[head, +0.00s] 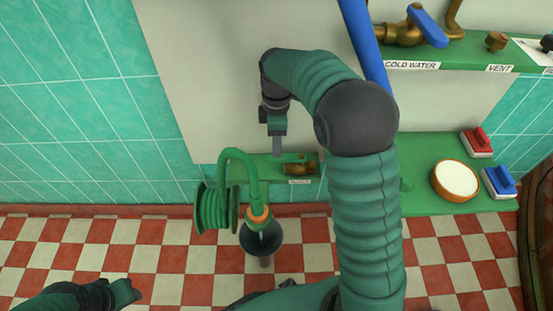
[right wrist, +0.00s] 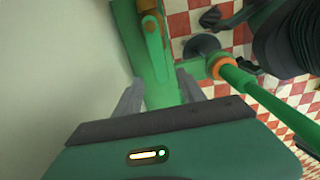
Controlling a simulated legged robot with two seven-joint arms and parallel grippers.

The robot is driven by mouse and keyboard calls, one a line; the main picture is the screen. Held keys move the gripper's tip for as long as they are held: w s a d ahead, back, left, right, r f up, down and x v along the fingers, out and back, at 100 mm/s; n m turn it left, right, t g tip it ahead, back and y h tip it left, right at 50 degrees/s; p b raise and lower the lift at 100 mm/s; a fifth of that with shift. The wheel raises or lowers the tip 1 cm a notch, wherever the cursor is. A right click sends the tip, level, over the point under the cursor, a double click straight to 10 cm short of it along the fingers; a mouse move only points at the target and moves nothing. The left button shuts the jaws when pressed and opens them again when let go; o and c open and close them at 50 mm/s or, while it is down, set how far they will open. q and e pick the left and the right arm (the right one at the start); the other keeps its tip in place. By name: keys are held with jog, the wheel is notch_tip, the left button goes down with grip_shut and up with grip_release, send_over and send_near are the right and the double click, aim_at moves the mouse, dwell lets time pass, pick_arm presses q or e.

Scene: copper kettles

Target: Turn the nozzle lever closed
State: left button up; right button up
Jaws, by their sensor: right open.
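The collar also shows in the right wrist view (right wrist: 222,66). I cannot clearly make out a lever on the nozzle. My right gripper (head: 277,150) hangs above the low green ledge, up and right of the nozzle. In the right wrist view its fingers (right wrist: 160,92) are apart and empty, with the ledge beyond them. My left gripper (head: 128,291) is at the lower left, far from the nozzle; its fingers are unclear.
A green hose reel (head: 213,207) stands left of the nozzle. A brass fitting (head: 299,168) sits on the low ledge (head: 262,164). A blue pipe (head: 363,45) and a brass valve with blue lever (head: 428,26) are above. Brushes and a round tub (head: 456,180) lie right.

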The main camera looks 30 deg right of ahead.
aim_at(286, 158)
notch_tip(286, 158, down, 6)
jog(key=shift+b, duration=1.05)
pick_arm(q)
jog(key=x, duration=0.3)
jog(key=shift+s, duration=0.35)
pick_arm(e)
grip_shut()
jog(key=shift+r, duration=0.1)
